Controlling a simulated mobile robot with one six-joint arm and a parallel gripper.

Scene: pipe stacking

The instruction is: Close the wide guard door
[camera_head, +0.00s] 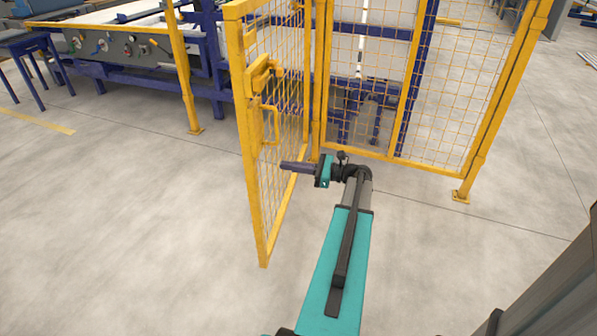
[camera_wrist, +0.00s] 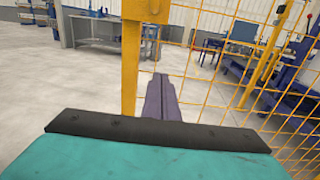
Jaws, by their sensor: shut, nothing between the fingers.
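The wide guard door (camera_head: 252,165) is a yellow frame with wire mesh. It stands open, swung out toward the camera from the fixed fence. A yellow latch box (camera_head: 262,75) and a loop handle (camera_head: 267,125) are near its free edge. My gripper (camera_head: 284,165) is on the right of the door, its purple fingers together and pointing left at the mesh. In the wrist view the fingers (camera_wrist: 158,82) are together with nothing between them. The door's free-edge post (camera_wrist: 130,60) is just left of them and mesh spreads right. I cannot tell whether the fingertips touch the door.
Fixed yellow mesh fence (camera_head: 460,90) stands at the right, behind my arm. A yellow post (camera_head: 184,75) stands left of the door across a gap. A blue-framed machine (camera_head: 130,50) is behind the gap. The concrete floor left of the door is clear.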

